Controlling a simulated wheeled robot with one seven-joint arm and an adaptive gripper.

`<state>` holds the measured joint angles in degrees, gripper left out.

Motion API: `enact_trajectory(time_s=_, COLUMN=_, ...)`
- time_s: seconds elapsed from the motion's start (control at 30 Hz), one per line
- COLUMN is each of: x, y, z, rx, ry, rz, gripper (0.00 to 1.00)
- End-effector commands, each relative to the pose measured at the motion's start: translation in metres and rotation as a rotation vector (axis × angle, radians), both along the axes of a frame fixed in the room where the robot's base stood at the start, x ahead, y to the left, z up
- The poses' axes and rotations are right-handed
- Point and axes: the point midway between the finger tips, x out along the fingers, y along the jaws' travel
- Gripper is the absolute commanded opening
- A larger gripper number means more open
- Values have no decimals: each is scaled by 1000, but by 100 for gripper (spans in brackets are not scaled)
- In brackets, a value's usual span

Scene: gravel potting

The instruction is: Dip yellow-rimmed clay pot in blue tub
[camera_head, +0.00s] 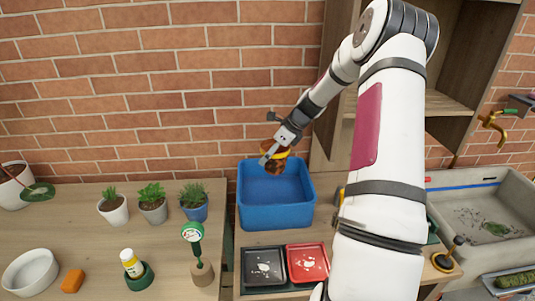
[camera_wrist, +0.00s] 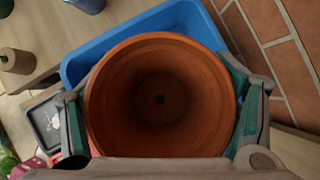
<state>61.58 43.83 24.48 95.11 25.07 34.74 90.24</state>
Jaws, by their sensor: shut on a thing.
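The clay pot with a yellow rim (camera_head: 277,154) is held over the back of the blue tub (camera_head: 255,227) in the head view. In the wrist view I look down into the clay pot (camera_wrist: 160,98); its inside is empty, with a dark hole in the bottom. My gripper (camera_head: 268,152) is shut on the pot, with one finger on each side of it in the wrist view. The blue tub (camera_wrist: 80,65) shows behind the pot there. The head view shows bare blue inside the tub, partly hidden by the pot.
Left of the tub, the bench holds several potted plants (camera_head: 153,204), a white bowl (camera_head: 30,272) and an orange block (camera_head: 73,281). A black tray (camera_head: 263,266) and a red tray (camera_head: 308,263) lie in front of the tub. A sink (camera_head: 480,208) is at right; a brick wall stands behind.

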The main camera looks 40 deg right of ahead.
Motion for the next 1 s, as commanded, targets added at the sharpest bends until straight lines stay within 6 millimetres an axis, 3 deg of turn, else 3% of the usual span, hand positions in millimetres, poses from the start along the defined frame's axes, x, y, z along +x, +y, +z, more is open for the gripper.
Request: enact_trajectory(time_s=1.0, x=1, y=1, z=-77, rx=0, ry=-1, rz=3, gripper=38)
